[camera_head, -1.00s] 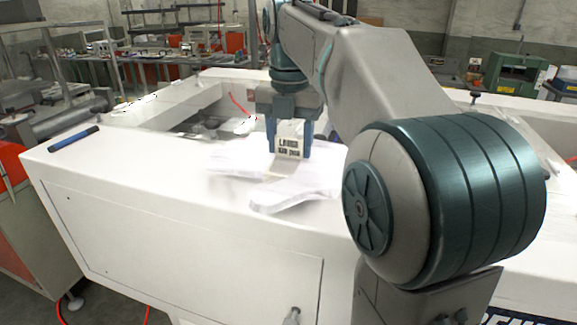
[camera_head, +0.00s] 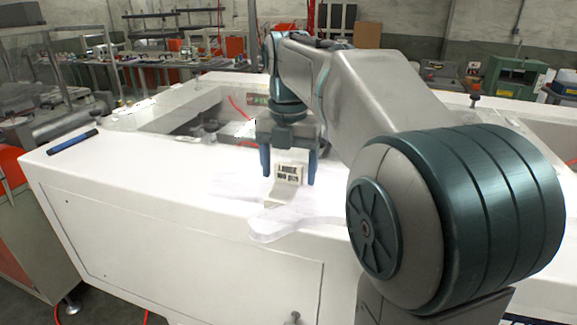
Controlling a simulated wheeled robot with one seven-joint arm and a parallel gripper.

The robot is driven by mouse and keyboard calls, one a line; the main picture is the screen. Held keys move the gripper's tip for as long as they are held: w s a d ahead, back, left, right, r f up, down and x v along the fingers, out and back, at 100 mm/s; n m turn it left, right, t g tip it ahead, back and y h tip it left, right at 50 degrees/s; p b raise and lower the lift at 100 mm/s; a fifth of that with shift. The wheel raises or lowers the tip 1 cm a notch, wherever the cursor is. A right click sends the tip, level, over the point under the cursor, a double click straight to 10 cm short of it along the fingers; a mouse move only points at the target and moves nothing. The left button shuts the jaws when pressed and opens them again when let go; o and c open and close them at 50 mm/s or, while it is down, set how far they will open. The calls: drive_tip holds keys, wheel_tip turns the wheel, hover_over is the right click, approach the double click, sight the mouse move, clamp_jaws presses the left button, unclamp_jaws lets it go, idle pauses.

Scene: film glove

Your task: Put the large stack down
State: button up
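The large stack is a pile of thin, whitish film gloves (camera_head: 275,226) with a pale band and a tag (camera_head: 289,173) printed "LARGE 100 pcs". It lies on the white machine top (camera_head: 140,170), near its front edge, and its pale outline blends into the surface. My gripper (camera_head: 288,182) points down above the stack's band. Its two blue fingers stand apart on either side of the tag, with a gap at each side, so it looks open. The far side of the stack is partly hidden by the gripper.
A dark blue pen-like bar (camera_head: 73,141) lies at the top's left end. Behind the stack is a recessed opening (camera_head: 205,125) in the machine. The white surface left of the stack is clear. My arm covers the right side.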

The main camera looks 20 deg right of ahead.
wheel_tip(320, 180, up, 12)
drive_tip(key=p, duration=0.1)
drive_tip(key=shift+r+p, duration=0.15)
drive_tip(key=shift+p, duration=0.25)
idle(0.6)
